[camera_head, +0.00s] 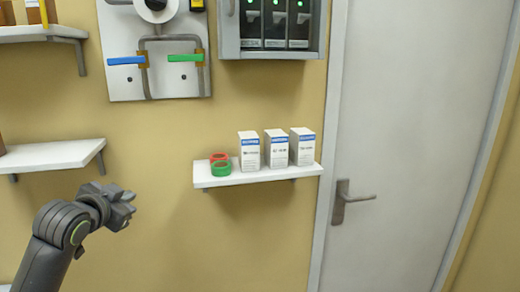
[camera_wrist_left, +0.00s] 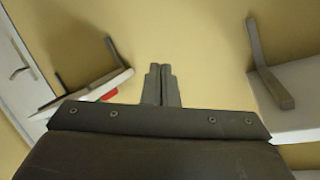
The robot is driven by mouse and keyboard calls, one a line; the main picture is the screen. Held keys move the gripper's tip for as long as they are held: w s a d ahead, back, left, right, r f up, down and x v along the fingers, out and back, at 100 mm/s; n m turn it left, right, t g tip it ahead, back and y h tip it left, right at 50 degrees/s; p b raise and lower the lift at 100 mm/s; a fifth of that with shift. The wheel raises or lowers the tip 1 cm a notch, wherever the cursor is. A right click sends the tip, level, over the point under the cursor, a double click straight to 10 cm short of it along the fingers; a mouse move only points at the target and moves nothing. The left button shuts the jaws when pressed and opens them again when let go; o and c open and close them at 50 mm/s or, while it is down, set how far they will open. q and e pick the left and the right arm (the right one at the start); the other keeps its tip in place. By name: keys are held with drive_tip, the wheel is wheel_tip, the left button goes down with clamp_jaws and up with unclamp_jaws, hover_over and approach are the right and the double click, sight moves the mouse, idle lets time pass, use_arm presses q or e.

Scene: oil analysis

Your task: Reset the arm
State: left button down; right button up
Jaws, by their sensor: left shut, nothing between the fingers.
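My left arm comes in from the lower left in the head view, with the left gripper (camera_head: 124,208) raised in front of the yellow wall. In the left wrist view the two fingers of the left gripper (camera_wrist_left: 160,84) are together, with nothing between them. The gripper is apart from the shelves and touches nothing that I can see. My right gripper is in neither view.
A white shelf (camera_head: 258,180) holds three white boxes (camera_head: 277,149), a red roll (camera_head: 219,156) and a green roll (camera_head: 221,167). Another shelf (camera_head: 55,156) is near my arm. A valve panel (camera_head: 126,80) and grey cabinet (camera_head: 228,45) hang above. A grey door (camera_head: 405,150) stands right.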

use_arm(q)
drive_tip(key=s+f+n+g, duration=0.1)
drive_tip(key=s+f+g, duration=0.1)
drive_tip(key=s+f, duration=0.45)
drive_tip(key=s+f+n+g+y, duration=0.1)
drive_tip(key=s+f, duration=0.2)
drive_tip(key=f, duration=0.6)
drive_tip(key=s+f+n+g, duration=0.1)
drive_tip(key=s+f+g, duration=0.1)
drive_tip(key=s+f, duration=0.45)
drive_tip(key=s+f+n+g, duration=0.15)
drive_tip(key=s+f, duration=0.25)
drive_tip(key=s, duration=0.4)
drive_tip(key=s+f+n+g+y, duration=0.1)
drive_tip(key=s+f+g, duration=0.1)
drive_tip(key=s+f, duration=0.45)
drive_tip(key=s+f+n+g, duration=0.2)
drive_tip(key=s+f, duration=0.1)
drive_tip(key=s, duration=0.7)
wheel_tip(320, 180, down, 27)
drive_tip(key=g, duration=0.2)
drive_tip(key=s+f+b, duration=0.1)
drive_tip(key=s+f, duration=1.3)
drive_tip(key=s, duration=0.1)
drive_tip(key=shift+d+f+g, duration=0.25)
drive_tip(key=shift+f+g, duration=0.05)
drive_tip(key=shift+g, duration=0.15)
